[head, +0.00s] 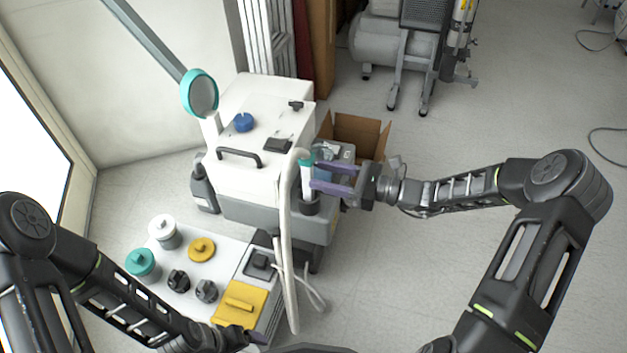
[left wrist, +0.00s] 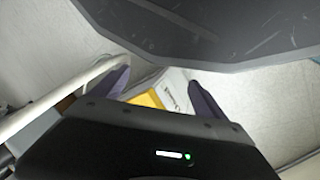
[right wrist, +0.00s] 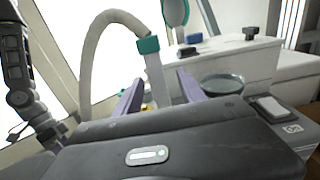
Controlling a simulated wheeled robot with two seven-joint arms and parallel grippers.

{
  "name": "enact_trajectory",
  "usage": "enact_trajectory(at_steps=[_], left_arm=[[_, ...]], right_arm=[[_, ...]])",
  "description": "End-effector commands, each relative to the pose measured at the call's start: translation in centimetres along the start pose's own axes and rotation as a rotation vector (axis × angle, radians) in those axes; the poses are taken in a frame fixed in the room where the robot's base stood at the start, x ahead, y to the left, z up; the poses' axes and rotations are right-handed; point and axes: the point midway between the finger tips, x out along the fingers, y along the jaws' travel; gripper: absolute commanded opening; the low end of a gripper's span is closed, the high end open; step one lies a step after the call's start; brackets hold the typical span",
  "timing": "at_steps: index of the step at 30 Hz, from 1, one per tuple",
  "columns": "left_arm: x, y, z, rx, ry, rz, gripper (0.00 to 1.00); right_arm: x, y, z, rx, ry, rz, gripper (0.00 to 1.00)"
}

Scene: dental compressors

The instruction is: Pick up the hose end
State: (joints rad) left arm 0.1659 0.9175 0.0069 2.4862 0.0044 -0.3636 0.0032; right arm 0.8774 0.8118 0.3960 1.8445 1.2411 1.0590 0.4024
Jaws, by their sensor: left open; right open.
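The hose end is a pale tube with a teal collar (head: 307,171), upright in a dark cup-like holder (head: 309,206) on the side of the white machine. My right gripper (head: 318,176) is open, its purple fingers pointing left at the tube. In the right wrist view the hose end (right wrist: 156,80) shows between the two open fingers, below its teal collar; contact cannot be told. The cream hose (head: 287,220) arches over and hangs down the machine's front. My left gripper is low at the bottom of the head view; its open, empty fingers show in the left wrist view (left wrist: 160,88).
The white machine (head: 262,110) has a black handle and blue knob on top. A white cart top (head: 215,262) at lower left holds several knobs, caps and a yellow block. An open cardboard box (head: 372,132) stands behind my right gripper.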

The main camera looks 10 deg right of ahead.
Motion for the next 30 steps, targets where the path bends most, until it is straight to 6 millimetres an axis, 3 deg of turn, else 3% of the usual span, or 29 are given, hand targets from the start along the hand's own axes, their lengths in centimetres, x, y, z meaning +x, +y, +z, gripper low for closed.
enact_trajectory(at_steps=[4, 15, 24, 30], left_arm=[[0.5, -0.3, -0.1, -0.002, 0.003, -0.002, 0.84], [0.6, -0.4, -0.2, -0.003, 0.005, -0.002, 0.84], [2.5, -0.9, -0.4, -0.004, 0.014, -0.002, 0.84], [2.6, -1.0, -0.5, -0.004, 0.016, -0.002, 0.84]], right_arm=[[1.6, 0.1, -0.1, -0.001, 0.000, 0.003, 0.47], [1.9, 0.1, -0.1, -0.001, -0.002, 0.003, 0.47], [5.9, 0.4, -0.1, -0.002, -0.003, 0.005, 0.47], [6.9, 0.3, 0.1, -0.001, -0.002, 0.002, 0.47]])
